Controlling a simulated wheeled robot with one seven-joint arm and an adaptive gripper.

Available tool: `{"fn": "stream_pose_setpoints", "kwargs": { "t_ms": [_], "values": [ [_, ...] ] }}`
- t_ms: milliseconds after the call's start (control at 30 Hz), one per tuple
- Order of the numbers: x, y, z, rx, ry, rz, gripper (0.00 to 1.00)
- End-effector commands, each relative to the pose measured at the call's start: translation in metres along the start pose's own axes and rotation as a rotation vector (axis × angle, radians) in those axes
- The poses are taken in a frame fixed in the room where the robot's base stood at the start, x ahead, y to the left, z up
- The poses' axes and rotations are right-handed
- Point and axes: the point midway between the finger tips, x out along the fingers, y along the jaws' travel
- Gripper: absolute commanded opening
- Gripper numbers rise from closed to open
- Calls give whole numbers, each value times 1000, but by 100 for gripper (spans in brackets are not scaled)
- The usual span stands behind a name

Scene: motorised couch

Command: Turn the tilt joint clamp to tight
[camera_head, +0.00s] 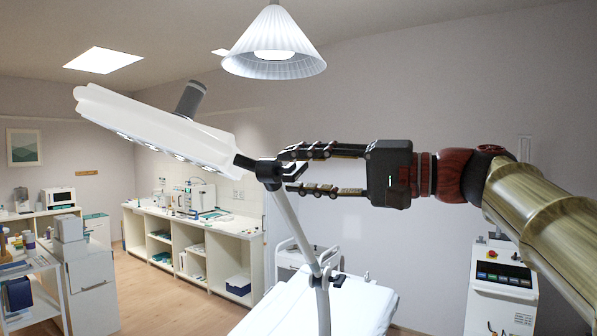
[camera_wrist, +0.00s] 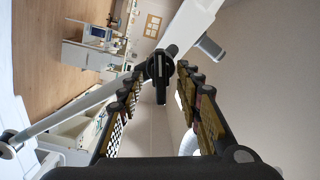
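The tilt joint clamp is a black knob with a short flat handle (camera_head: 268,171) at the joint between the white lamp head (camera_head: 158,130) and its grey support pole (camera_head: 295,226). My gripper (camera_head: 288,171) reaches in from the right. One finger is above the clamp handle and one below it. In the wrist view the clamp handle (camera_wrist: 161,84) stands between the fingertips, with a gap showing at each side. My gripper (camera_wrist: 157,82) is open, and I see no clear contact. The exact angle of the handle is hard to read.
A white couch (camera_head: 345,305) lies below the pole. A pleated ceiling lamp (camera_head: 274,50) hangs above my gripper. A grey handle (camera_head: 190,98) sticks up from the lamp head. A white control cabinet (camera_head: 501,285) stands at right, below my arm. Shelves (camera_head: 190,248) line the back wall.

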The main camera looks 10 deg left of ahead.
Motion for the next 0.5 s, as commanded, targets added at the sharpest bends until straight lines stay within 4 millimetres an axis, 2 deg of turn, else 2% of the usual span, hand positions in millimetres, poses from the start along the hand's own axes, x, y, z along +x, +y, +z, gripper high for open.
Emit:
{"fn": "stream_pose_setpoints", "kwargs": {
  "t_ms": [500],
  "values": [
    [-93,1,-1,0,3,1,35]
  ]
}}
